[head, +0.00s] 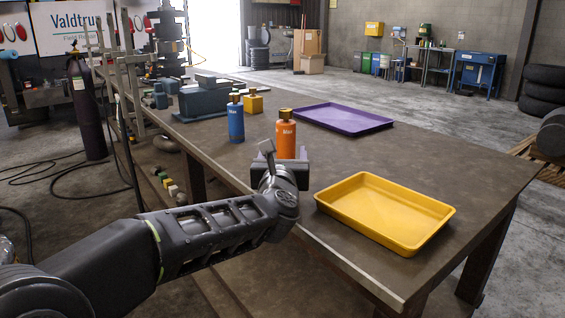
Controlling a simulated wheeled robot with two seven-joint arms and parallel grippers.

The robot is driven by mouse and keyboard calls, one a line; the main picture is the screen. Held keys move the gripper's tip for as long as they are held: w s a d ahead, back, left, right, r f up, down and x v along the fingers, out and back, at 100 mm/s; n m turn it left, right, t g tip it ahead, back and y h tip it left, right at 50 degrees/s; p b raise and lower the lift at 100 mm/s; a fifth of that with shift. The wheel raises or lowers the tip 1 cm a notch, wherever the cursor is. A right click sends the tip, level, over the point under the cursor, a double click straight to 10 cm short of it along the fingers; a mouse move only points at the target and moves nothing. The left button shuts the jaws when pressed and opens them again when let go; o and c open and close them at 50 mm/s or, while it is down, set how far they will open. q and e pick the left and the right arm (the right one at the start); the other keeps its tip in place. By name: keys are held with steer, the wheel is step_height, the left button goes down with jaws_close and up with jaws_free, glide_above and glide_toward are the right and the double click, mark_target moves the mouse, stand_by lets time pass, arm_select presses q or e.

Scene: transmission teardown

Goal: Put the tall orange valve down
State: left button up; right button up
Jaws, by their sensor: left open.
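The tall orange valve (286,138), a cylinder with a brownish top, stands upright on the brown workbench. My left gripper (287,160) is open at the base of the orange valve, on its near side. The gripper body hides the valve's foot, so I cannot tell whether the fingers are around it or touch it. My right gripper is not in view.
A purple tray (358,130) and a yellow tray (418,243) lie to the right. Bench between trays is clear.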

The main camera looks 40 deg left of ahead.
arm_select(q)
steer(key=v, duration=0.3)
steer(key=shift+s+d, duration=0.25)
steer(key=shift+s, duration=0.1)
stand_by(0.6)
